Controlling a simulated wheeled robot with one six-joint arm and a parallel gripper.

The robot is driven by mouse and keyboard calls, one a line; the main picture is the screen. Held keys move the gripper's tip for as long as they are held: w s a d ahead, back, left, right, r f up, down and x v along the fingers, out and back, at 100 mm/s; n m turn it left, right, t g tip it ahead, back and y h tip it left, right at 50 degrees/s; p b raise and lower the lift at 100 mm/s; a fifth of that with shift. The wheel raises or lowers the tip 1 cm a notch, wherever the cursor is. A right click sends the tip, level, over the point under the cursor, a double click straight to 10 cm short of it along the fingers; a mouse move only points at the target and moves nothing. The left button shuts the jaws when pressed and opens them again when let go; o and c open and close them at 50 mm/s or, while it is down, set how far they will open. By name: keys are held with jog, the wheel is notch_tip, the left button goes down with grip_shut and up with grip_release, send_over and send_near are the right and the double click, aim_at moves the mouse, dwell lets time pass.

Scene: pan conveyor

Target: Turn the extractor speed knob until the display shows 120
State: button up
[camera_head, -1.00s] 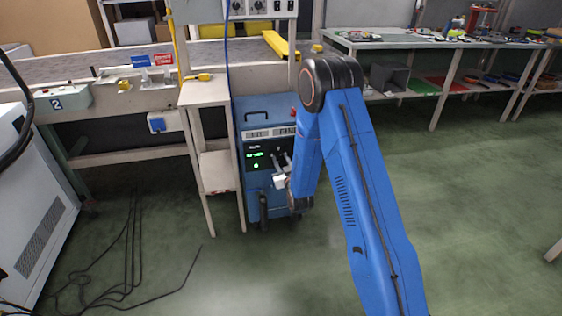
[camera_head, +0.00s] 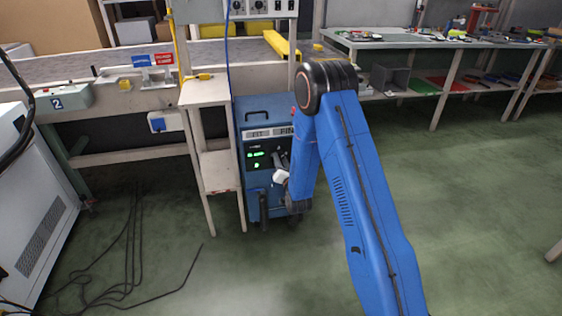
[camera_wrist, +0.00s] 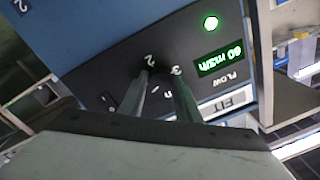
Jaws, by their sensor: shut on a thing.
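The blue extractor (camera_head: 267,118) stands on the floor with a black control panel. Its green-lit display (camera_head: 256,154) is too small to read in the head view. In the wrist view the display (camera_wrist: 220,61) is upside down, marked FLOW, and appears to read 60 m3/h. My gripper (camera_wrist: 161,74) is at the panel, its two fingers shut on the speed knob among the printed marks 1, 2 and 3. The fingers hide most of the knob. In the head view my gripper (camera_head: 281,170) is small and partly hidden by my arm.
A round green light (camera_wrist: 210,22) glows beside the display. Black cables (camera_head: 130,250) lie on the floor at left. The green floor at right is open.

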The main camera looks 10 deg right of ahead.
jog(key=shift+m, duration=2.4)
jog(key=o, duration=1.1)
jog(key=shift+c, duration=0.2)
